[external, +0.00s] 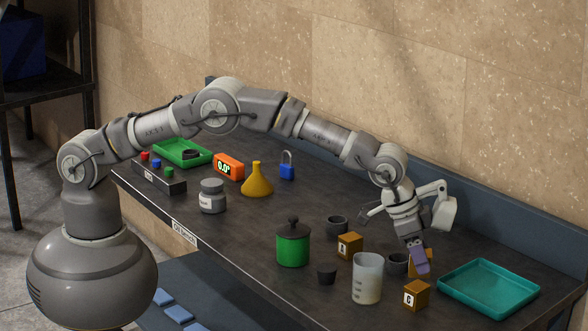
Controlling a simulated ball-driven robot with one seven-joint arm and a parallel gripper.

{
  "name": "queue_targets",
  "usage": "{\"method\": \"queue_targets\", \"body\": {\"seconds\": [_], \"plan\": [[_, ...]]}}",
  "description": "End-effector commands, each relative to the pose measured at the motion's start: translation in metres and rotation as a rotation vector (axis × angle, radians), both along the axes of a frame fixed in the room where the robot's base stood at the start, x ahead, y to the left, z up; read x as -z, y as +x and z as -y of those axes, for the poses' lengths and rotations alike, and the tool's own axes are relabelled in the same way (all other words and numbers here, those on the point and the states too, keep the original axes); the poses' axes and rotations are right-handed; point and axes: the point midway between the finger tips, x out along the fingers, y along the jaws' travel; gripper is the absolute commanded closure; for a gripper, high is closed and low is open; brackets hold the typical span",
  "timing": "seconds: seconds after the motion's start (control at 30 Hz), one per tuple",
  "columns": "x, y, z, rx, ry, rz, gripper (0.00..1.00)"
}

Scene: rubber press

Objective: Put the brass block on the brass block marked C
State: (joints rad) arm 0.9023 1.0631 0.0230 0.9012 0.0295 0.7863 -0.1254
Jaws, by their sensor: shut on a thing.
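The brass block marked C (416,295) sits upright on the dark bench near the front edge, left of the teal tray. My gripper (419,262) reaches down just behind and above it, with a purple finger facing the camera. It is shut on a brass block (429,259), mostly hidden behind that finger, with only brass edges showing. Any mark on the held block is hidden, and I cannot tell whether it touches the bench. Another brass block (350,246) with a dark-lettered label, too small to read surely, stands farther left.
A clear beaker (367,278) stands close to the left of block C. The teal tray (489,287) lies to the right. A dark cup (397,265) is beside my gripper, with others (337,225) (326,274) farther left. A green lidded canister (293,243) stands left of them.

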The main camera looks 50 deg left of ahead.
Motion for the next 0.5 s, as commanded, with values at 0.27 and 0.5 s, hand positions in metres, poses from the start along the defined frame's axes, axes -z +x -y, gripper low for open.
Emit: {"method": "queue_targets", "body": {"seconds": [0.27, 0.5], "plan": [[0.027, 0.000, 0.000, 0.000, -0.001, 0.001, 1.00], [0.030, 0.000, 0.000, 0.000, -0.001, 0.001, 1.00]]}}
